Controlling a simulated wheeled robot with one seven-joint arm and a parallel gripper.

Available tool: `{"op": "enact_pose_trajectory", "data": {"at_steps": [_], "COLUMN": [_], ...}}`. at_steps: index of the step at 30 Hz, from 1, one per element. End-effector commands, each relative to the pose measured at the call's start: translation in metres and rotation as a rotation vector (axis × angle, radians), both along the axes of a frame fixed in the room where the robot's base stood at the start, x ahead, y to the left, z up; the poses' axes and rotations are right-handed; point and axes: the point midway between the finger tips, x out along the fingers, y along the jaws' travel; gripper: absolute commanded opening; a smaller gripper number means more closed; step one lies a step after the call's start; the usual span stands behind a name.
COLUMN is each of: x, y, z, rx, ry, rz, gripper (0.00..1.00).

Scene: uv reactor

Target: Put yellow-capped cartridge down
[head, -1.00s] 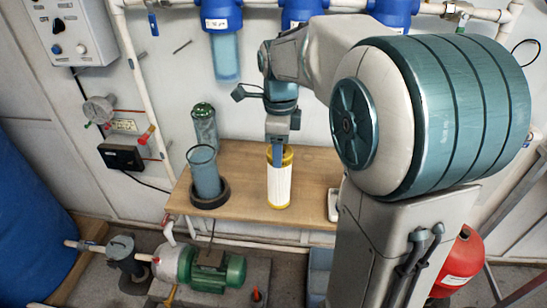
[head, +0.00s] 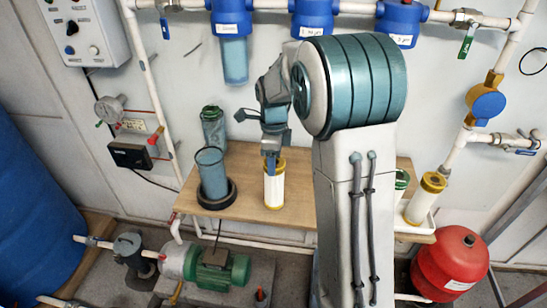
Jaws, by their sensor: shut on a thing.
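A white cartridge with a yellow cap (head: 273,188) stands upright at the wooden bench's (head: 245,208) front part, right of a clear blue cylinder.
A clear blue cylinder (head: 212,175) stands in a black ring left of the cartridge, with a green-topped cylinder (head: 213,128) behind. Another yellow-capped cartridge (head: 425,200) stands in a white tray at the bench's right. Blue filter housings (head: 231,18) hang above.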

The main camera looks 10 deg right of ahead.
Motion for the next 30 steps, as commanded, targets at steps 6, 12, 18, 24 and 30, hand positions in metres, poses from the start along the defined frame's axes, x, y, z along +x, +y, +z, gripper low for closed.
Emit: {"op": "enact_pose_trajectory", "data": {"at_steps": [6, 12, 18, 24, 30], "x": [0.0, 0.0, 0.0, 0.0, 0.001], "y": [0.0, 0.0, 0.0, 0.0, 0.001], "z": [-0.001, -0.003, -0.003, 0.01, 0.051], "rx": [0.0, 0.0, 0.0, 0.0, 0.0], "ry": [0.0, 0.0, 0.0, -0.002, -0.005], "rz": [0.0, 0.0, 0.0, 0.001, 0.001], "gripper": [0.16, 0.76, 0.76, 0.76, 0.76]}}
